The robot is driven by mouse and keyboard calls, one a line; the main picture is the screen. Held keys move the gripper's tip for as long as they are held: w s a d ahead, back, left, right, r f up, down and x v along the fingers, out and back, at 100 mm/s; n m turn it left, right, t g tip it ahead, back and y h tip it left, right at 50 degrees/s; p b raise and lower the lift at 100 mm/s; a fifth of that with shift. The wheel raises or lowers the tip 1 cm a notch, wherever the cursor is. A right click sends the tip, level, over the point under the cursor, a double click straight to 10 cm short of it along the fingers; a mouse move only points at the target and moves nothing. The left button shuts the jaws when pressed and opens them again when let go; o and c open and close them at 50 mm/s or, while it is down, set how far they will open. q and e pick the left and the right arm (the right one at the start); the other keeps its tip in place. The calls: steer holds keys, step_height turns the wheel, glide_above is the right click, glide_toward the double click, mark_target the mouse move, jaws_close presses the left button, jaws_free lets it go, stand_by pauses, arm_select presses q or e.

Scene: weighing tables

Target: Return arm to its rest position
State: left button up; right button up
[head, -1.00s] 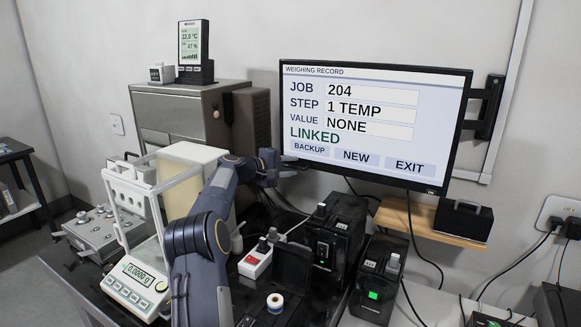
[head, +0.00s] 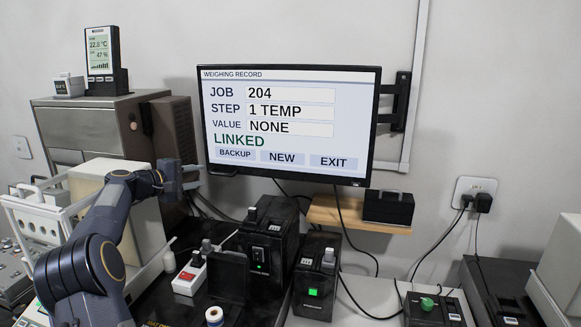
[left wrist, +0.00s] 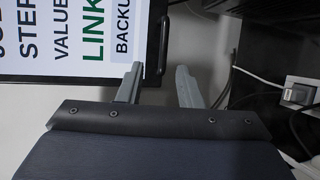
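My left arm (head: 88,262) rises from the lower left of the head view, bent, with its forearm reaching toward the wall monitor. My left gripper (head: 190,177) is by the lower left corner of the monitor (head: 378,120) in that view. In the left wrist view, its two grey fingers (left wrist: 158,86) stand apart with nothing between them, so it is open and empty. The monitor's corner shows beyond them; whether they touch it I cannot tell. The screen reads JOB 204, STEP 1 TEMP, VALUE NONE, LINKED. My right gripper is not in view.
A white balance (head: 38,222) stands behind my left arm. A steel cabinet (head: 85,125) with a temperature display (head: 100,52) is at the back left. Black devices (head: 268,240) and a red-and-white switch box (head: 188,280) crowd the table. A wooden shelf (head: 325,211) juts from the wall.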

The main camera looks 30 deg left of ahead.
arm_select(q)
steer(key=s+d+m+g+h+p, duration=0.1)
steer(key=s+d+m+g, duration=0.4)
steer(key=d, duration=0.9)
steer(key=s+d+m+g+h, duration=0.15)
steer(key=s+d, duration=0.45)
steer(key=d, duration=0.8)
steer(key=s+d+f+m+g, duration=0.1)
steer(key=s+d+f+m, duration=0.3)
steer(key=s+d+f, duration=0.3)
steer(key=s+d+f+m+g+y+p, duration=0.1)
steer(key=s+d+f+m, duration=0.3)
steer(key=s, duration=1.1)
step_height(320, 180, down, 3)
steer(key=d+g, duration=0.1)
steer(key=d, duration=0.1)
steer(key=shift+s+d+m, duration=0.3)
steer(key=shift+d+m, duration=0.05)
steer(key=shift+d, duration=0.05)
